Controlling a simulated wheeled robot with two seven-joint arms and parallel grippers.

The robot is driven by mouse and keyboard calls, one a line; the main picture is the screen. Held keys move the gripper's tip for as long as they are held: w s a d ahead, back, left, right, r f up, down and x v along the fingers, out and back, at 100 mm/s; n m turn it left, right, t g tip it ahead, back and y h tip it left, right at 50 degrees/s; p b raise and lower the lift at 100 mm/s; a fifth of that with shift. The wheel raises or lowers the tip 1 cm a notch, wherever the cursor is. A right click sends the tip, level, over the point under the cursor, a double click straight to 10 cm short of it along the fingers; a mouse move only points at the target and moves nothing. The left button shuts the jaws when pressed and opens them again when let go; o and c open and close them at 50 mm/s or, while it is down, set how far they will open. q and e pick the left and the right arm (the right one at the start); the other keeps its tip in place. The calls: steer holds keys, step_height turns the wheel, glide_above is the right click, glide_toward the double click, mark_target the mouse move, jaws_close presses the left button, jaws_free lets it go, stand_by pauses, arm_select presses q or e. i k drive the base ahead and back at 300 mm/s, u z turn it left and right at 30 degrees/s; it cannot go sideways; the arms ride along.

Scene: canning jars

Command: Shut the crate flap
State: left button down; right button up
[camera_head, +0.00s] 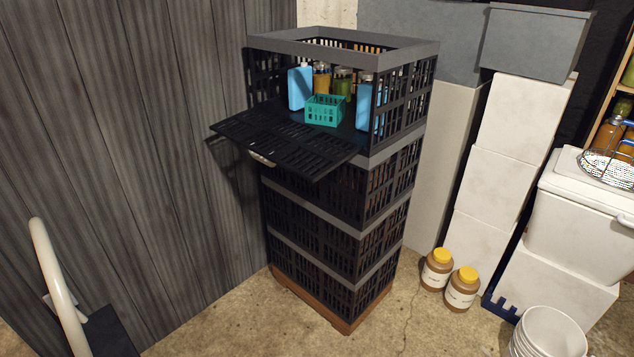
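The black slatted crate flap (285,140) hangs open from the front of the top crate (410,85), sticking out roughly level toward me. A pale handle (262,158) shows at its outer edge. Inside the top crate are a teal basket (325,111), blue bottles (300,88) and several jars (342,82). The crate is the top of a stack of black crates on a brown wooden base. Neither of my grippers is in view.
A grey wood-plank wall (130,150) stands close left of the stack. White boxes (505,155) are stacked to the right. Two yellow-lidded jars (437,270) and a white bucket (548,335) stand on the floor. Concrete floor (225,325) in front of the stack is clear.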

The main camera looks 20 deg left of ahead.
mark_target(271, 157)
steer(key=u, duration=0.6)
steer(key=i, duration=0.55)
steer(key=u, duration=0.8)
steer(key=i, duration=0.8)
steer(key=z, duration=0.7)
steer(key=i, duration=0.65)
steer(key=z, duration=0.65)
